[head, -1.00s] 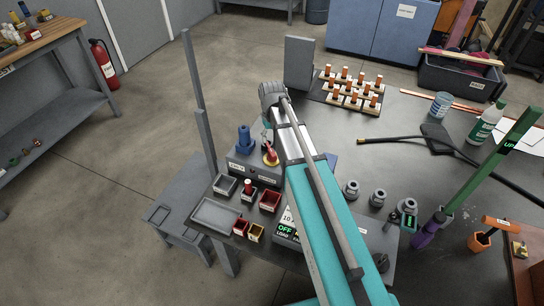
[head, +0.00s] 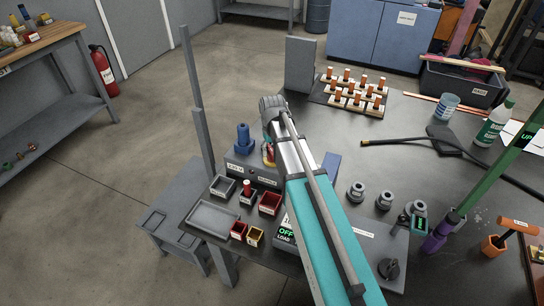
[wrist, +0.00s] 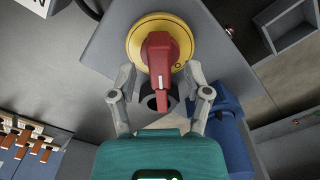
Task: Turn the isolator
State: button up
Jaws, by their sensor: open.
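The isolator is a red handle (wrist: 162,52) on a round yellow plate (wrist: 134,42), facing the wrist camera. In the head view a small part of the red and yellow isolator (head: 268,156) shows beside my arm, on top of a dark grey box (head: 239,171). My gripper (wrist: 159,75) is open, with one finger on each side of the red handle's lower part. I cannot tell whether the fingers touch it. In the head view my arm hides the fingertips and most of the isolator.
A blue knobbed part (head: 243,140) stands close beside the isolator, and also shows in the wrist view (wrist: 232,125). Small open bins (head: 269,203) and a grey tray (head: 213,218) sit in front. Grey weights (head: 386,200) and a board of orange pegs (head: 355,92) stand right and behind.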

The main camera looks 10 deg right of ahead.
jog(key=shift+f+b, duration=0.35)
jog(key=shift+f, duration=0.2)
